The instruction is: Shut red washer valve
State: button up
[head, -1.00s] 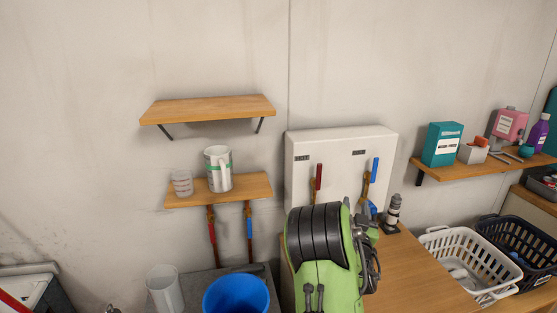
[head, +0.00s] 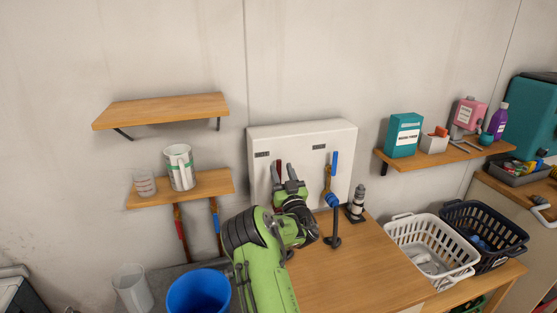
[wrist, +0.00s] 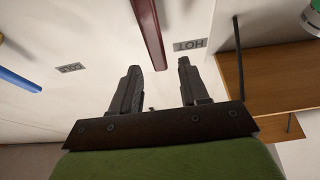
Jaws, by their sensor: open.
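The red valve lever (wrist: 148,32) runs from the top of the wrist view, its end between my gripper's fingers (wrist: 158,67) in the picture. In the head view the red lever (head: 279,164) stands upright against the white box (head: 305,132), mostly hidden behind my gripper (head: 285,170). My gripper is open and empty. I cannot tell whether a finger touches the lever. A HOT label (wrist: 190,45) is beside the red lever. The blue lever (head: 334,163) stands upright to the right; it also shows in the wrist view (wrist: 18,80), near the COLD label (wrist: 70,68).
Red (head: 180,222) and blue (head: 214,210) handles hang under the lower left shelf (head: 215,184). A blue bucket (head: 198,292) and a clear pitcher (head: 132,288) stand below. The wooden counter (head: 355,262) is mostly clear.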

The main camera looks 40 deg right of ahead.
aim_at(279, 164)
jog(key=x, duration=0.4)
grip_shut()
